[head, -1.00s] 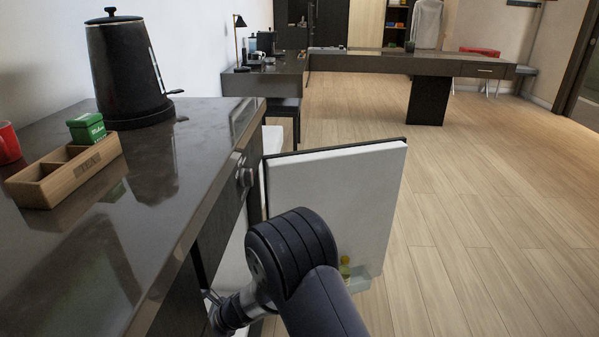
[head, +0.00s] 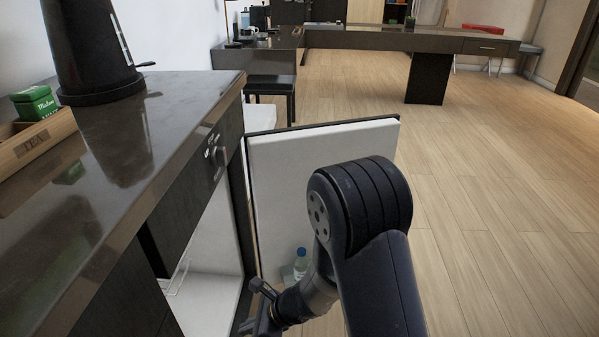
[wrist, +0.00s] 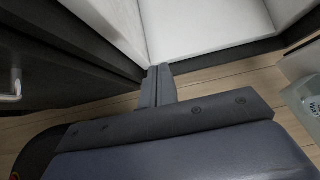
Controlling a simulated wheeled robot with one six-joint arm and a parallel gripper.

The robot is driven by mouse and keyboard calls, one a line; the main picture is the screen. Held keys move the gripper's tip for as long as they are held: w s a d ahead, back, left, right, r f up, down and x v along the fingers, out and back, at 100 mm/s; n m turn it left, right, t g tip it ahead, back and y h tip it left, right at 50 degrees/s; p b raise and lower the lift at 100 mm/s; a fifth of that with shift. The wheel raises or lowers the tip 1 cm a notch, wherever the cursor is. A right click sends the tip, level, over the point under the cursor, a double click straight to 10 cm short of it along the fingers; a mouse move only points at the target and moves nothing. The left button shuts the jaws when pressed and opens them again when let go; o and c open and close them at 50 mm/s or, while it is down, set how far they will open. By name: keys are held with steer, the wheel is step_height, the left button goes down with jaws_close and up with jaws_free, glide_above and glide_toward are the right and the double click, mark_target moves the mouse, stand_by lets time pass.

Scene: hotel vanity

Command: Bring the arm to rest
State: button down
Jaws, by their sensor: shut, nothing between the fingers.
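My gripper (head: 262,308) is low in front of the open minibar fridge, partly cut off by the bottom edge of the head view. In the wrist view its two fingers (wrist: 158,84) are together with nothing between them. The fridge door (head: 320,185) stands swung open, with my arm in front of it. The fridge interior (head: 205,265) is white and shows to the left of the gripper; it also shows in the wrist view (wrist: 195,30). The fingers look apart from the fridge in the wrist view.
A dark counter (head: 125,150) runs along the left, with a black kettle (head: 95,45) and a wooden tea box (head: 38,143) on it. A bottle (head: 300,264) sits low in the door's shelf. A stool (head: 268,85) and desk (head: 390,40) stand behind. The wooden floor at right is clear.

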steer(key=p+v, duration=0.3)
steer(key=v, duration=0.6)
steer(key=shift+p, duration=0.4)
steer(key=shift+d, duration=0.15)
